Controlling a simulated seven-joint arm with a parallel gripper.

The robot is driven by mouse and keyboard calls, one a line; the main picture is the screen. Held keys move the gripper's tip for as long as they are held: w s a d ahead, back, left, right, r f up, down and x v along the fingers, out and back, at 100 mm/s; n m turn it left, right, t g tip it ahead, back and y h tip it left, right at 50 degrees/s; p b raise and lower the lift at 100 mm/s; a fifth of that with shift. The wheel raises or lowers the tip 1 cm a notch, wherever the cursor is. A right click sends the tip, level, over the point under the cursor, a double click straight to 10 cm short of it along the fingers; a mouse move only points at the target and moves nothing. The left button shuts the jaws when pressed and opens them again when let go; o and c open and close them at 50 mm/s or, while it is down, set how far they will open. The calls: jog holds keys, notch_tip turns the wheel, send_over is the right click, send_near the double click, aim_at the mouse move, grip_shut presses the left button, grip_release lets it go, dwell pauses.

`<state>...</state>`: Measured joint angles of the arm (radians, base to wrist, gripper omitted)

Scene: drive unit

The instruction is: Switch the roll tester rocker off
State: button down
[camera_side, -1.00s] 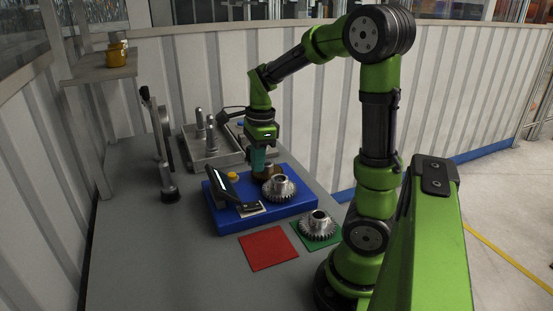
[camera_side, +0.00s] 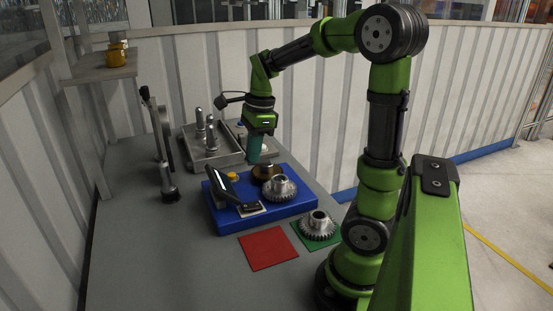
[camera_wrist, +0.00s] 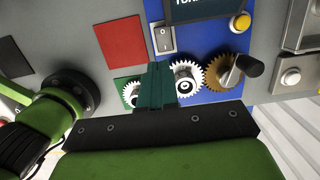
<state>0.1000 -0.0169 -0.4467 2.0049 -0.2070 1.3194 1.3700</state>
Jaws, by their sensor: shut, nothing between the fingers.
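The roll tester is a blue box (camera_side: 219,215) on the bench, with a dark screen (camera_side: 222,187) on it. I cannot tell which way the rocker is tipped. My gripper (camera_side: 254,160) is shut and empty, above the back of the box and apart from the rocker. Its teal fingers (camera_wrist: 157,72) point toward the rocker side in the wrist view and partly cover a steel gear.
On the box stand a steel gear (camera_side: 280,188), a brass gear (camera_wrist: 219,72) with a crank and a yellow button (camera_wrist: 240,22). Another steel gear (camera_side: 318,226) lies on a green mat. The red mat (camera_side: 268,249) is bare. A tray (camera_side: 215,158) with posts stands behind.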

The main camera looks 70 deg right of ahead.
aim_at(248, 207)
jog(key=f, duration=0.4)
jog(key=w+a+f, duration=0.1)
jog(key=f, duration=0.9)
jog(key=shift+w+a, duration=0.25)
jog(key=shift+w+a+f+g, duration=0.15)
jog(key=shift+f+g, duration=0.05)
jog(key=shift+g, duration=0.1)
jog(key=shift+s, duration=0.2)
